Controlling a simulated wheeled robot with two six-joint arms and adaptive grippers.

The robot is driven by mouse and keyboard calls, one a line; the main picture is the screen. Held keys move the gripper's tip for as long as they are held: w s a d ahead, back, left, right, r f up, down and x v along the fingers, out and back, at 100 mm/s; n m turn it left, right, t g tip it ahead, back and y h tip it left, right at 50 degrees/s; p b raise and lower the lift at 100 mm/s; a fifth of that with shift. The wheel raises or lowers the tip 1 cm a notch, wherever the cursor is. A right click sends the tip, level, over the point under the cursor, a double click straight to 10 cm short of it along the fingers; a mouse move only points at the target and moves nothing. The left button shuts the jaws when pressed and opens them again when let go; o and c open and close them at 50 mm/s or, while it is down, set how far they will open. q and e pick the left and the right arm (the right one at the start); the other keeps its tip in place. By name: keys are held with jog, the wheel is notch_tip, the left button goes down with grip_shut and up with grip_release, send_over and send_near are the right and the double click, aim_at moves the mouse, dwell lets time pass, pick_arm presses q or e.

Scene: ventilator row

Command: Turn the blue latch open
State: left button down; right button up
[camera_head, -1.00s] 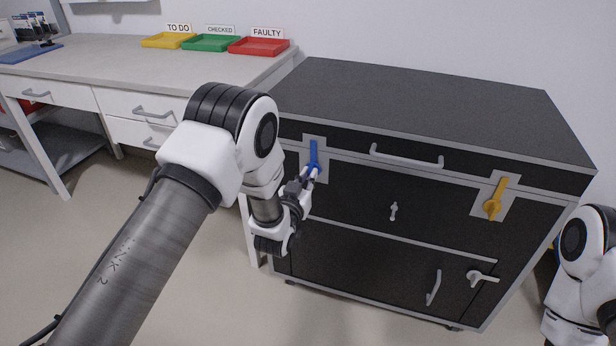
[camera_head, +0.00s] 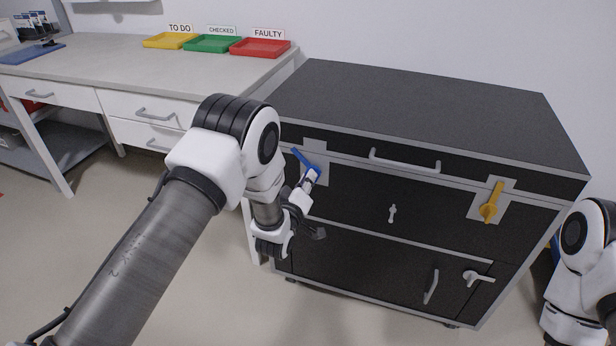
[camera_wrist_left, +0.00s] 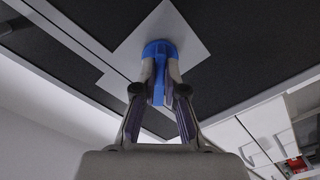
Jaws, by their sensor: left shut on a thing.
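The blue latch (camera_head: 304,160) is on the upper left front of the black case (camera_head: 420,118), over a grey plate (camera_head: 318,147). Its arm is tilted up and to the left in the head view. My left gripper (camera_head: 312,178) is at the latch's pivot end. In the left wrist view the two fingers of my left gripper (camera_wrist_left: 161,92) are closed on the blue latch (camera_wrist_left: 159,50), one on each side. The fingers hide part of it. My right arm shows at the right edge, but its gripper is out of view.
A yellow latch (camera_head: 491,203) stands upright on the case's right side. A long handle (camera_head: 404,161) and small grey knobs are on the front. A bench (camera_head: 110,75) with yellow, green and red trays stands behind left.

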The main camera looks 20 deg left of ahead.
pick_arm(q)
jog(key=n+p, duration=0.2)
jog(key=n, duration=0.6)
jog(key=shift+a+f+n, duration=0.1)
jog(key=shift+f+n, duration=0.05)
jog(key=shift+n, duration=0.25)
jog(key=c, duration=1.2)
grip_release()
jog(key=shift+c, duration=0.2)
jog(key=s, duration=1.2)
jog(key=shift+a, duration=0.2)
jog(key=shift+f, duration=0.1)
